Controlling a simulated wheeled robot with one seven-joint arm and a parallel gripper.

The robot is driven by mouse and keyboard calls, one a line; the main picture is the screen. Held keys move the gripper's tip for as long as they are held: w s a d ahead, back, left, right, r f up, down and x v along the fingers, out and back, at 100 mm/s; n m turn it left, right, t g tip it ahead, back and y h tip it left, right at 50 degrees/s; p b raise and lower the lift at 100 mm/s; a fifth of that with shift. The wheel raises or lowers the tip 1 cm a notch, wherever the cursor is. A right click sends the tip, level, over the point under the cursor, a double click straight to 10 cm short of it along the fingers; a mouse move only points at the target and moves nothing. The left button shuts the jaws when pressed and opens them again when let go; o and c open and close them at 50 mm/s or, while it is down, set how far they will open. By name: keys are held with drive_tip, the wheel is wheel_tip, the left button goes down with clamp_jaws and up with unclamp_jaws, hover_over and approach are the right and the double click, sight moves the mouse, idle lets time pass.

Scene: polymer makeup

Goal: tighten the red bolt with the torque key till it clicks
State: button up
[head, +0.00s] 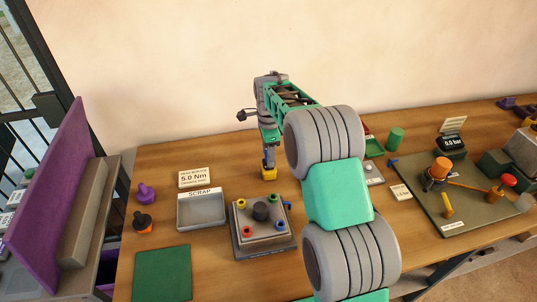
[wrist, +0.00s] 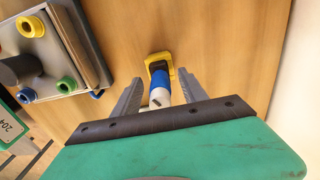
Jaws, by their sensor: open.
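My gripper (wrist: 160,75) is open, with one finger on each side of the tool and gaps visible. In the head view, my gripper (head: 268,155) is above the yellow part.
A SCRAP tray (head: 202,213) and a 5.0 Nm card (head: 194,178) lie left of the block. A purple knob (head: 146,194) and a black-and-orange piece (head: 142,221) stand farther left. A green mat (head: 162,273) lies in front. A fixture board (head: 455,215) is at right.

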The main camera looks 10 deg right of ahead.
wheel_tip(320, 180, up, 8)
drive_tip(key=shift+f+b, duration=0.25)
drive_tip(key=shift+b, duration=0.4)
drive_tip(key=shift+r, duration=0.1)
